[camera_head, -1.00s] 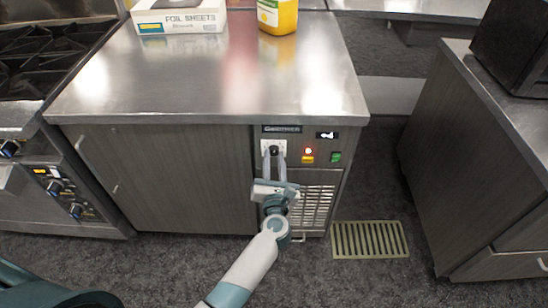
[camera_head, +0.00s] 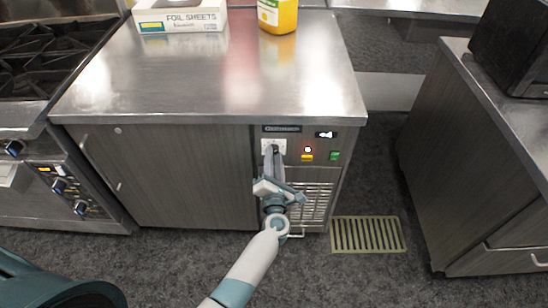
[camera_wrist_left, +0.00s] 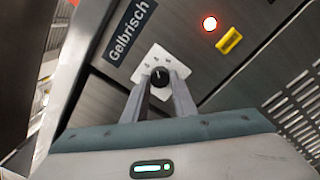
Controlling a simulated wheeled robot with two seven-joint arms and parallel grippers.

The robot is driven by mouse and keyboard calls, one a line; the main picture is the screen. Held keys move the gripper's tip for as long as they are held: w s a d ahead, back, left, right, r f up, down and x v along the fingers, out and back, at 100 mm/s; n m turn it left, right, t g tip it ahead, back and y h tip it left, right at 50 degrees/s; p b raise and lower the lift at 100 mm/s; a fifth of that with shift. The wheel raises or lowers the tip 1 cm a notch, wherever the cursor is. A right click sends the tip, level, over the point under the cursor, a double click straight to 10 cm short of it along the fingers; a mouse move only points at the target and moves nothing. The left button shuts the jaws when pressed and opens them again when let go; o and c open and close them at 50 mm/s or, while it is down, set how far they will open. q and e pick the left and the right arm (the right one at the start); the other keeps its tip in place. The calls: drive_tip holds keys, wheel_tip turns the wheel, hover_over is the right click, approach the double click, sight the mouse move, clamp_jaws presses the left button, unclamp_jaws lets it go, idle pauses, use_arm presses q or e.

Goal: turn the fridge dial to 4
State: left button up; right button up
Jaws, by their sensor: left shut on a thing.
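The fridge dial (camera_wrist_left: 160,76) is a round black knob with a light pointer mark, on a white plate (camera_wrist_left: 176,65) with small numerals too blurred to read. In the head view the plate (camera_head: 281,146) sits at the upper left of the fridge's control panel. My left gripper (camera_head: 273,151) reaches up to the dial from below. In the left wrist view its two grey fingers (camera_wrist_left: 159,88) lie on either side of the knob and are shut on it. The wrist is tilted relative to the panel. My right gripper is not in view.
A red lit lamp (camera_head: 308,149), a yellow switch (camera_head: 307,157) and a green switch (camera_head: 334,156) sit right of the dial. A vent grille (camera_head: 318,200) is below. A steel counter (camera_head: 200,80) overhangs the panel. A floor grate (camera_head: 367,234) lies to the right.

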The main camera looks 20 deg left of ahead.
use_arm(q)
drive_tip(key=o, duration=1.1)
drive_tip(key=shift+c, duration=0.2)
drive_tip(key=v, duration=1.7)
drive_tip(key=shift+s, duration=0.15)
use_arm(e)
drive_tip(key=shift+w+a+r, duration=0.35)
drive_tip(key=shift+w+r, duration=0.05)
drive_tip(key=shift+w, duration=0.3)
use_arm(q)
drive_tip(key=shift+d, duration=0.15)
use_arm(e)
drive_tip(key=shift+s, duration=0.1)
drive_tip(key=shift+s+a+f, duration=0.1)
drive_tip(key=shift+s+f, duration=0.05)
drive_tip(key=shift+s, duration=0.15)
